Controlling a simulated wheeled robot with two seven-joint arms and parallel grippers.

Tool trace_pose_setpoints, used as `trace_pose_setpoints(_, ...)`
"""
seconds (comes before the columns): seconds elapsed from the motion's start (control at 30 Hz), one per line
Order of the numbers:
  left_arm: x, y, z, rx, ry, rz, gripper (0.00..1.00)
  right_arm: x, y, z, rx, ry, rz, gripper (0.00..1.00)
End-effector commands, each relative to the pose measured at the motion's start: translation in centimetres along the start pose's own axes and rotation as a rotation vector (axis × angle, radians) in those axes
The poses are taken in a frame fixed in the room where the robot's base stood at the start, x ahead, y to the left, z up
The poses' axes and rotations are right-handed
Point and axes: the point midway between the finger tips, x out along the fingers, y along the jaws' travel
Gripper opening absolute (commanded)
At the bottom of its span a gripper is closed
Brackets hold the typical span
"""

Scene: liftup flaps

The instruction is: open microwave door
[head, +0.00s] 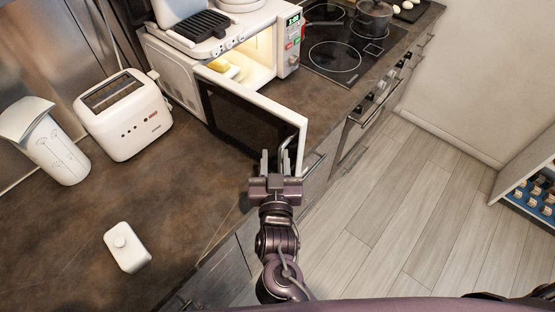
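The white microwave (180,72) stands on the counter. Its door (250,112) is swung wide open toward me, with a white frame and dark glass. The lit interior shows a yellow item (218,65). The door handle (291,143) is near the door's free edge. My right gripper (274,160) is just at that edge, its two fingers apart with a gap between them. One finger is close beside the handle; I cannot tell whether it touches. Nothing shows clearly held. My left gripper is not in view.
A white toaster (124,115), a white jug-like container (45,142) and a small white box (126,247) stand on the brown counter (190,190). A black cooktop (345,55) with a pot (372,18) is right of the microwave. The wooden floor (420,200) is clear.

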Motion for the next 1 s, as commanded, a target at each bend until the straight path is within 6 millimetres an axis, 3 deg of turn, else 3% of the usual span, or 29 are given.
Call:
trace_pose_setpoints(0.27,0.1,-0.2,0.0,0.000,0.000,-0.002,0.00,-0.3,0.1,0.3,-0.003,-0.004,0.002,0.32)
trace_pose_setpoints(0.7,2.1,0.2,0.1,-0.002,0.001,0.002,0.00,-6.8,0.0,0.4,-0.001,-0.004,-0.001,0.32)
trace_pose_setpoints(1.0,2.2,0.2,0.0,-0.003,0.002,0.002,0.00,-7.9,0.0,0.1,-0.001,-0.002,-0.001,0.32)
